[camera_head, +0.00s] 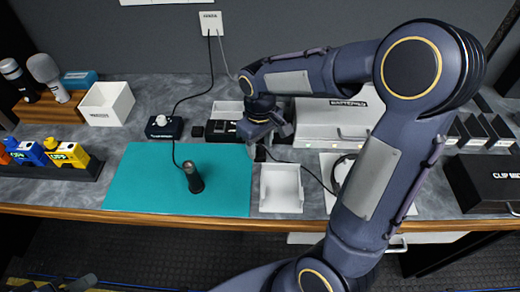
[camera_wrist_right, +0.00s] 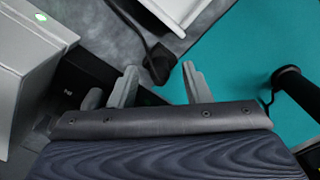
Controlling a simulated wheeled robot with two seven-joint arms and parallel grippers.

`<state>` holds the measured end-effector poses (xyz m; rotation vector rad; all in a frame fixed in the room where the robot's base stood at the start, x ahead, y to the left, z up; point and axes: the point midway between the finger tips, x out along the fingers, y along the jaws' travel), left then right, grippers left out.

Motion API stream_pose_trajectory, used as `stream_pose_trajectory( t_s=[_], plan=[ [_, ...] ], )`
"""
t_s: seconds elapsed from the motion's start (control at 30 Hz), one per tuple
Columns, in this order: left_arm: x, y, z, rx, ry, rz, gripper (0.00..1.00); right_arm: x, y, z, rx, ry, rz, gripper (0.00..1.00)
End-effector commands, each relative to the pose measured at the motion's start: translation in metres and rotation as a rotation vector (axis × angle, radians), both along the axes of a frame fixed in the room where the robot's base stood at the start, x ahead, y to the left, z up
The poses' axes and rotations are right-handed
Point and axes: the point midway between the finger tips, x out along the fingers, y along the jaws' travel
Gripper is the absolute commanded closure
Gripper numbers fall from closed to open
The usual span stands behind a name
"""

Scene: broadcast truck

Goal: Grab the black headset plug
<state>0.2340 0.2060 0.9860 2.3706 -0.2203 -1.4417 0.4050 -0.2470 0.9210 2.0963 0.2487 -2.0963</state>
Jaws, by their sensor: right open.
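The black headset plug (camera_wrist_right: 160,64) shows in the right wrist view, on the grey worktop beside the teal mat, with its black cable running up and away. It appears between the fingertips of my right gripper (camera_wrist_right: 159,70), with gaps to both. That gripper is open and empty.
The white tray (camera_head: 281,206) is just in front of the plug. The teal mat (camera_head: 140,190) with a black cylinder (camera_head: 193,178) lies to the left. A white case (camera_head: 320,118) stands behind, to the right. A knob box (camera_head: 164,127) sits behind the mat.

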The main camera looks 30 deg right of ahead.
Motion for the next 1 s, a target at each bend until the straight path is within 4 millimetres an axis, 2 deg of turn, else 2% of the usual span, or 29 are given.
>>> stream_pose_trajectory(
  t_s=[0.07,0.4,0.77,0.87,1.0],
  plan=[
    [0.000,0.000,0.000,0.000,0.000,0.000,0.64,0.000,0.000,0.000,0.000,0.000,0.000,0.57],
    [0.000,0.000,0.000,0.000,0.000,0.000,0.64,0.000,0.000,0.001,0.000,0.000,0.000,1.00],
    [0.000,0.000,0.001,0.000,0.000,0.000,0.64,0.000,0.000,0.005,0.000,-0.001,-0.001,1.00],
    [0.000,0.000,0.001,0.000,0.000,0.000,0.64,0.001,0.000,0.014,0.001,-0.004,-0.001,1.00],
    [0.000,0.000,0.004,0.000,0.000,0.000,0.64,0.001,0.000,0.035,0.001,-0.005,-0.001,1.00]
  ],
)
